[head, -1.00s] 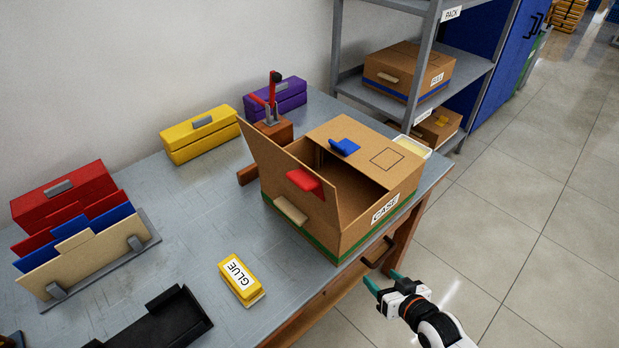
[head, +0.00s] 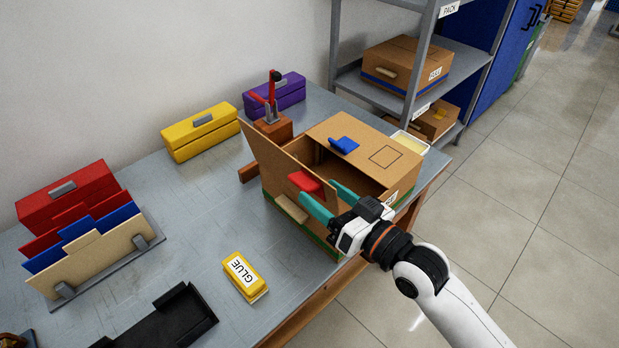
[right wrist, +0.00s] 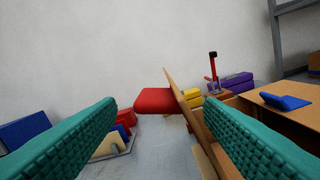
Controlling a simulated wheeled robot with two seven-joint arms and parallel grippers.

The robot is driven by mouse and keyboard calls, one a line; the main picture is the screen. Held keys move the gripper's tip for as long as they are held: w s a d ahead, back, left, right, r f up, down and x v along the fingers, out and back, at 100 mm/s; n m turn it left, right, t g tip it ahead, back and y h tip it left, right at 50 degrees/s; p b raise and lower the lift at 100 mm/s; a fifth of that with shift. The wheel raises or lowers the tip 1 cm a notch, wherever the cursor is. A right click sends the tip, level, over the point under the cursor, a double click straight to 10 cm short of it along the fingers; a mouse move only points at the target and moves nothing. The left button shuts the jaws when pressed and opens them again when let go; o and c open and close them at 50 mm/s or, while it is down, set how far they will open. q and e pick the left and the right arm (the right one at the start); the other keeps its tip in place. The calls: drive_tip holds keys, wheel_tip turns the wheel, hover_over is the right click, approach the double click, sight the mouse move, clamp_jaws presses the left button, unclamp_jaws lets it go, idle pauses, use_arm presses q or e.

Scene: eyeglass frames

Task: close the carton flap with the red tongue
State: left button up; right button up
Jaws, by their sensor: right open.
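The cardboard carton (head: 346,248) stands on the workbench with its near left flap (head: 276,155) raised and tilted outward. A red tongue (head: 306,182) sticks out from that flap. The other flap (head: 372,135) lies flat over the far side and bears a blue tab (head: 344,145). My right gripper (head: 324,199) is open and empty, its teal fingers near the red tongue. In the right wrist view the red tongue (right wrist: 163,100) and the flap edge (right wrist: 187,110) show between the two fingers, farther out. My left gripper is not in view.
A yellow glue box (head: 244,276) and a black tray (head: 165,322) lie in front on the bench. A red-handled clamp (head: 272,100) on a wooden block stands close behind the carton. Yellow, purple and red boxes line the wall. A shelf stands at the right back.

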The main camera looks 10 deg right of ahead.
sight(317, 190)
drive_tip(key=shift+x, duration=2.2)
drive_tip(key=shift+c, duration=0.3)
drive_tip(key=shift+p, duration=0.3)
drive_tip(key=c, duration=1.2)
